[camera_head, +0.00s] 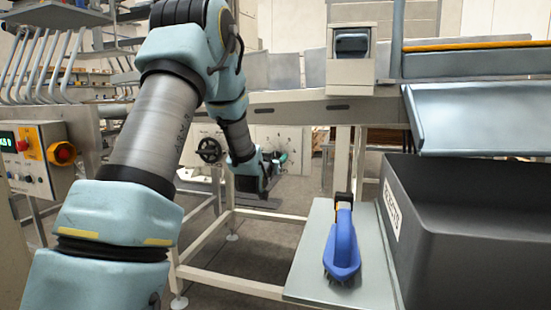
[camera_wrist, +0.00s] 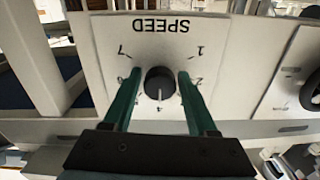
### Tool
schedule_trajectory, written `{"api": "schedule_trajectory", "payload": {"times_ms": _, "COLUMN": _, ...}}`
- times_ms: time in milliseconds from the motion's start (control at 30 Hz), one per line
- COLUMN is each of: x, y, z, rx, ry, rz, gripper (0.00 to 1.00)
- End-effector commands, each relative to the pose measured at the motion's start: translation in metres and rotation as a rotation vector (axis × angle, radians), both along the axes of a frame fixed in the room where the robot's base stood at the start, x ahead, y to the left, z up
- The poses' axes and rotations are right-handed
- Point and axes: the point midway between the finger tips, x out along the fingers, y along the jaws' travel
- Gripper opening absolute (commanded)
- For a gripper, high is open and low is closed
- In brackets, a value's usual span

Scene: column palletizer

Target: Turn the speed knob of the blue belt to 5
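The speed panel (camera_wrist: 160,45) fills the middle of the wrist view, with its word SPEED upside down. Its round black knob (camera_wrist: 160,83) has a white mark pointing down in the picture, toward the scale's middle. The 7 and 1 stand at the upper left and upper right of the scale; other numbers are small or partly covered. My gripper (camera_wrist: 159,72) is open, with one green finger on each side of the knob and a small gap visible at each side. In the head view, my gripper (camera_head: 272,160) is at the pale panel under the conveyor, and the knob cannot be made out.
A black handwheel (camera_head: 210,149) is left of my gripper. A control box (camera_head: 35,160) with red and orange buttons stands at the left.

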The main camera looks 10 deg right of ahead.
Motion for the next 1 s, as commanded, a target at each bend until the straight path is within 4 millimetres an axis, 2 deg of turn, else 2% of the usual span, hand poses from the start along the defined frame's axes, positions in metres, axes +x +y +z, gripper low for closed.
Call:
{"api": "schedule_trajectory", "payload": {"times_ms": 67, "x": 0.0000, "y": 0.0001, "z": 0.0001, "rx": 0.000, "ry": 0.000, "rz": 0.000, "gripper": 0.48}}
{"api": "schedule_trajectory", "payload": {"times_ms": 500, "x": -0.0001, "y": 0.0002, "z": 0.0001, "rx": 0.000, "ry": 0.000, "rz": 0.000, "gripper": 0.00}}
{"api": "schedule_trajectory", "payload": {"times_ms": 767, "x": -0.0003, "y": -0.0001, "z": -0.0003, "rx": 0.010, "ry": -0.007, "rz": 0.000, "gripper": 0.00}}
{"api": "schedule_trajectory", "payload": {"times_ms": 1000, "x": -0.0002, "y": 0.0000, "z": -0.0017, "rx": 0.091, "ry": -0.052, "rz": 0.000, "gripper": 0.00}}
